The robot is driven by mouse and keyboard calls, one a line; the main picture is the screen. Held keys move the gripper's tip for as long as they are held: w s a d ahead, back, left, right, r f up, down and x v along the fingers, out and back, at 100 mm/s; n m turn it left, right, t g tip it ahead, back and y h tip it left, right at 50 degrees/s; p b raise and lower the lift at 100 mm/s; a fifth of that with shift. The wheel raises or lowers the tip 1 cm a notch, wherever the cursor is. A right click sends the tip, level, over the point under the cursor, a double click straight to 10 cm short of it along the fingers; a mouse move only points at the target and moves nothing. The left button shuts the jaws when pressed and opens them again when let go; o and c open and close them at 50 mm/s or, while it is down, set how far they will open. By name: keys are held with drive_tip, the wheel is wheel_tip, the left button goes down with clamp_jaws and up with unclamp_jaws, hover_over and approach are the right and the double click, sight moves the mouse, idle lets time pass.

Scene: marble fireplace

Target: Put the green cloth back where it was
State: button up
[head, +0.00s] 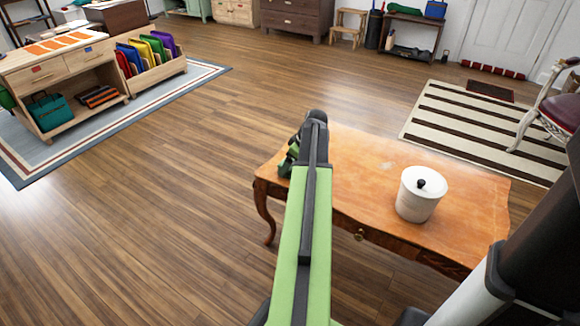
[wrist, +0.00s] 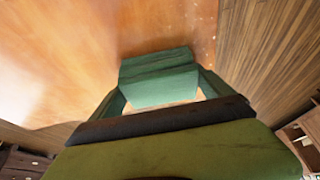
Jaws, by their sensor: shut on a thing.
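My gripper (head: 291,158) is over the left end of the orange-brown wooden table (head: 350,170), mostly hidden behind my green arm in the head view. In the wrist view it is shut on the green cloth (wrist: 158,68), which looks like a folded dark green piece at the tips. The wooden tabletop shows under and beyond the cloth there. I cannot tell whether the cloth touches the tabletop.
A white lidded jar (head: 420,194) stands on the table's right part. A striped rug (head: 480,130) and a chair (head: 553,115) lie beyond. A wooden shelf unit (head: 70,85) with coloured folders stands at the left. The floor between is clear.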

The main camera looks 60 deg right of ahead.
drive_tip(key=o, duration=0.9)
drive_tip(key=p+v, duration=1.1)
drive_tip(key=v, duration=0.1)
drive_tip(key=shift+r+p, duration=0.2)
drive_tip(key=shift+p, duration=0.1)
